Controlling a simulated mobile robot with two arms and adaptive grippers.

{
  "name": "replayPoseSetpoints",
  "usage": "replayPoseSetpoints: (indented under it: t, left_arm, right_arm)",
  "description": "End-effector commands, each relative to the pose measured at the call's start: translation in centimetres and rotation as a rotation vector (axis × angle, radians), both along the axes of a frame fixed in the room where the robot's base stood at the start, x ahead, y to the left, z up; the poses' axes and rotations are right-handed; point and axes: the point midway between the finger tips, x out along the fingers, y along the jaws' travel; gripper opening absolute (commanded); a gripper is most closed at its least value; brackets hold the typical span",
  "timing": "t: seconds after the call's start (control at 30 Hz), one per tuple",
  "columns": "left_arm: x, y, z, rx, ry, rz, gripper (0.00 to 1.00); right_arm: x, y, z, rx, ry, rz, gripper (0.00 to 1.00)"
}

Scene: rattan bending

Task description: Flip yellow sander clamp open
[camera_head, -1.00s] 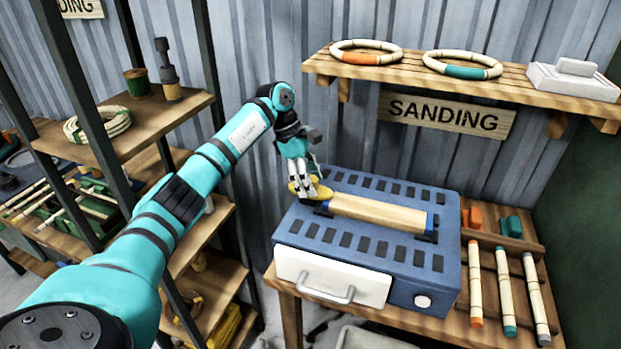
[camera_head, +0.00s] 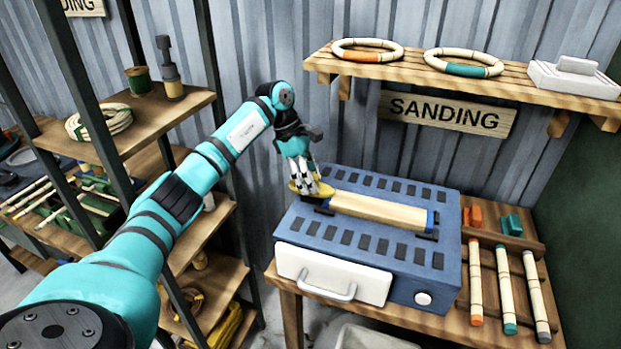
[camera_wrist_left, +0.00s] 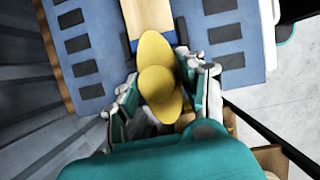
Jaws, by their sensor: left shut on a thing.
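The yellow clamp (camera_head: 326,189) sits at the left end of the wooden sanding roller (camera_head: 380,211) on top of the blue sander (camera_head: 340,248). In the left wrist view the yellow clamp (camera_wrist_left: 158,82) shows as two overlapping rounded yellow parts against the end of the roller. My left gripper (camera_head: 309,186) is at the clamp. In the left wrist view its fingers (camera_wrist_left: 163,90) stand on both sides of the clamp, shut on it. The fingertips partly hide the clamp in the head view. My right gripper is not in view.
A wooden shelf (camera_head: 465,78) with two rattan rings and a white block hangs above the sander. Several coloured-end sticks (camera_head: 505,290) lie on the table at right. A dark-framed shelf rack (camera_head: 165,115) stands at left, beside my left arm.

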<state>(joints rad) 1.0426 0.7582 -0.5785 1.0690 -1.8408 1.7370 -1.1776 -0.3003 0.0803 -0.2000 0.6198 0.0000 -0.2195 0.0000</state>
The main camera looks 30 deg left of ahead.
Motion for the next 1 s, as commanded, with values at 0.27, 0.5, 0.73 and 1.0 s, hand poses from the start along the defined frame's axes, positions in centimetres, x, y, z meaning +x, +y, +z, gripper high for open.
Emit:
replayPoseSetpoints:
  t: [0.27, 0.5, 0.73, 1.0]
  left_arm:
    - [0.3, 0.1, 0.5, -0.001, -0.018, 0.079, 0.09]
    - [0.3, 0.1, 0.5, -0.001, -0.019, 0.253, 0.09]
    - [0.3, 0.1, 0.5, -0.001, -0.019, 0.446, 0.08]
    - [0.3, 0.2, 0.5, -0.003, -0.02, 0.592, 0.08]
  right_arm:
    - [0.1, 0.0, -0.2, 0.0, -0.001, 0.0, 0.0]
    - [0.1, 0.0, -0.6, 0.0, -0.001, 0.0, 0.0]
    - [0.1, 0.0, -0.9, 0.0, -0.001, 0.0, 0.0]
    - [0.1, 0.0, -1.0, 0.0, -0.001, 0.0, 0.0]
